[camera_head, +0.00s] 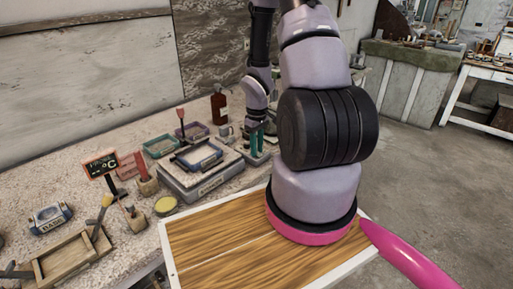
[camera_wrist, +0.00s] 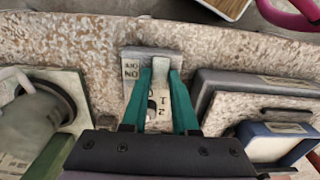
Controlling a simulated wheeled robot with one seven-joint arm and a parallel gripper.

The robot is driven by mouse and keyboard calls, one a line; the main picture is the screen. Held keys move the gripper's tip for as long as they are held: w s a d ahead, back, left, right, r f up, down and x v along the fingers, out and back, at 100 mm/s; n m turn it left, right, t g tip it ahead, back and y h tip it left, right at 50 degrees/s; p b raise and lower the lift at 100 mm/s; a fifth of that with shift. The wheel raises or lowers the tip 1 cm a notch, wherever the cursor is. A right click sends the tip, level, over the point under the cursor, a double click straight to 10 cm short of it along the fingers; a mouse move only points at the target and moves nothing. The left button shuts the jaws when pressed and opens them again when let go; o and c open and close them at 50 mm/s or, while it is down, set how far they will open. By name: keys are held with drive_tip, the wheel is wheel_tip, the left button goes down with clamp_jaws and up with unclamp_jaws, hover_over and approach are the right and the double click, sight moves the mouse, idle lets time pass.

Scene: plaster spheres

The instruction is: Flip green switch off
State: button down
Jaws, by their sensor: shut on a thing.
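A small switch box (camera_wrist: 133,70) with a pale labelled face stands on the speckled bench in the wrist view. My gripper (camera_wrist: 160,75) has two teal fingers reaching down over this face, one on each side of a pale grey upright piece (camera_wrist: 160,66). The fingers are shut on this piece, which seems to be the switch lever. I see no clearly green lever; the fingers cover part of the face. In the head view, my gripper (camera_head: 256,143) is down at the box at the back of the bench, and the switch itself is too small to tell.
In the wrist view, a grey cylindrical device (camera_wrist: 32,120) stands left and a grey scale-like box (camera_wrist: 255,90) stands close on the right. In the head view, a wooden board (camera_head: 210,245) with a white rim lies in front. Trays and tools crowd the bench.

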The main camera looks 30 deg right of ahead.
drive_tip(key=c, duration=0.7)
unclamp_jaws()
drive_tip(key=shift+r, duration=0.1)
wheel_tip(320, 180, up, 11)
drive_tip(key=shift+f, duration=0.2)
drive_tip(key=s+a+r+m+t, duration=0.1)
drive_tip(key=a+r+m+t, duration=0.1)
drive_tip(key=r, duration=0.7)
drive_tip(key=s+a+r+m+t, duration=0.1)
drive_tip(key=a+r+m, duration=0.1)
drive_tip(key=r, duration=0.7)
drive_tip(key=s+a+r+m+t, duration=0.1)
drive_tip(key=s+a+r, duration=0.1)
drive_tip(key=s+r, duration=0.1)
drive_tip(key=s+a+r+m+t+y, duration=0.1)
drive_tip(key=s+a+r, duration=0.2)
drive_tip(key=r, duration=0.3)
drive_tip(key=s+a+r+m+t+y, duration=0.1)
drive_tip(key=s+a+r+m+t, duration=0.1)
drive_tip(key=s+r, duration=0.2)
drive_tip(key=shift+s+a+r, duration=0.15)
drive_tip(key=shift+s, duration=0.1)
